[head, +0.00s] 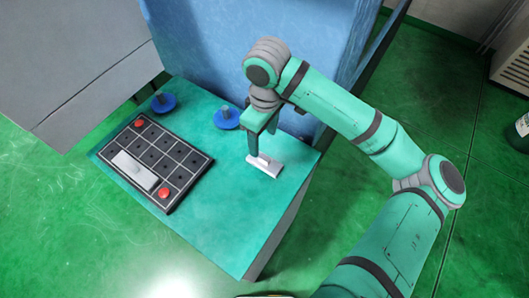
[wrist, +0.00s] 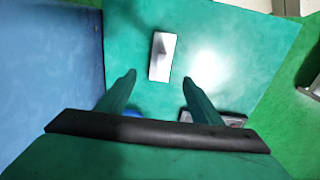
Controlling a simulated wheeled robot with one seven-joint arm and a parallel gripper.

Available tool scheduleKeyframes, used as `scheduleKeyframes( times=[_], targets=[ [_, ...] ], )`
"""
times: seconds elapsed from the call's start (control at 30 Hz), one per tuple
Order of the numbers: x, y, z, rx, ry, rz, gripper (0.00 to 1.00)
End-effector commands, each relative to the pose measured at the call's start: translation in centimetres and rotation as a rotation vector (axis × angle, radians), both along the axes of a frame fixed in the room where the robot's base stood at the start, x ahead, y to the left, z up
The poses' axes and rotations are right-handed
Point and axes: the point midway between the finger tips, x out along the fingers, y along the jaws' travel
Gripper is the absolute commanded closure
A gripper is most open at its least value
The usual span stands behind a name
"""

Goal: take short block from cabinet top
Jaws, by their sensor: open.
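A short pale grey block (head: 264,166) with a small raised part on top lies on the green cabinet top (head: 228,205), near its right edge. In the wrist view the block (wrist: 162,58) lies beyond my fingertips, roughly in line with the gap between them. My gripper (head: 263,145) is above the block, pointing down, and partly covers it in the head view. In the wrist view my gripper (wrist: 159,79) has its two fingers apart with nothing between them. I cannot tell the exact height of the fingertips above the block.
A black gridded tray (head: 183,148) with two red knobs and a longer pale block (head: 135,170) lies left on the cabinet top. Two blue round pieces, one left (head: 163,102) and one nearer my gripper (head: 227,118), stand along the back. A blue wall (head: 215,45) rises behind.

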Motion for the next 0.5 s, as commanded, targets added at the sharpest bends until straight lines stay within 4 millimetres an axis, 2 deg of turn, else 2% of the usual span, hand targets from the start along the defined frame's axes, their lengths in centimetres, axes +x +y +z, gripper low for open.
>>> scheduleKeyframes(
  times=[0.13,0.33,0.5],
  targets=[
    [-0.3,-0.8,-0.7,-0.032,0.015,-0.001,0.41],
    [-0.3,-0.5,-3.6,-0.031,0.015,0.003,0.41],
    [-0.3,-0.5,-5.2,-0.031,0.013,0.003,0.41]
  ],
)
